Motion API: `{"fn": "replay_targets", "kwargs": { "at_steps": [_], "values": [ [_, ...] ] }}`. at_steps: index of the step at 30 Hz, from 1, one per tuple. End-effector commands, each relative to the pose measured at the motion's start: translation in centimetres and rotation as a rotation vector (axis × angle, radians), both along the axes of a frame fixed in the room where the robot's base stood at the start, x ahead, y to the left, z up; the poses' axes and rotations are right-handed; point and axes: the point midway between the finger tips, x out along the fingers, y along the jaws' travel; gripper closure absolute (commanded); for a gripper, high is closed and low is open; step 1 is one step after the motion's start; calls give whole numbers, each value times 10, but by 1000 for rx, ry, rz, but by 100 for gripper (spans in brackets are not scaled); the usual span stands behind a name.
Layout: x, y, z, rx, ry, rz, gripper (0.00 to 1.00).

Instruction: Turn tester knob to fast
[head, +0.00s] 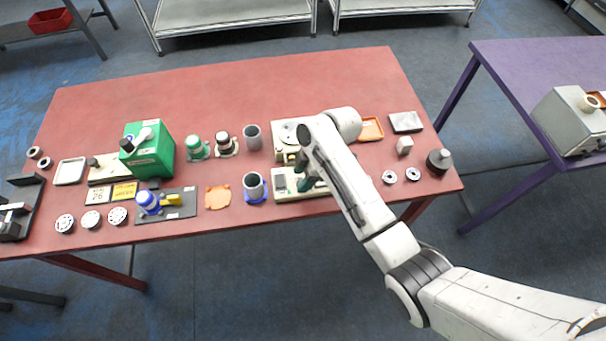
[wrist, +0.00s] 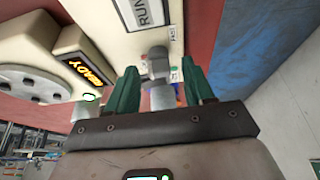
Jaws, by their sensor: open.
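The cream tester (head: 318,191) sits near the table's front edge, partly hidden under my arm. It also fills the upper middle of the wrist view (wrist: 108,32), with a panel that reads "RUN" and a small "FAST" label (wrist: 172,33). A grey knob (wrist: 157,58) stands on it, below the panel, with its setting hard to read. My gripper (wrist: 160,73) is open, its green fingers on the left and right of the knob. I cannot tell whether they touch it. In the head view my gripper (head: 305,184) is low over the tester.
A cream device with a white disc (head: 287,132) stands just behind; its display reads "READY" (wrist: 88,70). A grey cup in a blue ring (head: 254,187) is close on the left. An orange tray (head: 370,129) and two small rings lie right of my arm on the red table (head: 330,75).

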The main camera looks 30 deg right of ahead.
Motion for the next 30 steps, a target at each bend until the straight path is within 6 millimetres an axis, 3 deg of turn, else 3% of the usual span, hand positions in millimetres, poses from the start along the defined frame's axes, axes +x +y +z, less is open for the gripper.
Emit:
{"fn": "replay_targets", "kwargs": {
  "at_steps": [2, 18, 30],
  "values": [
    [0, 0, 0, 0, 0, 0, 48],
    [0, 0, 0, 0, 0, -1, 99],
    [-1, 0, 1, 1, 0, -55, 100]
  ]
}}
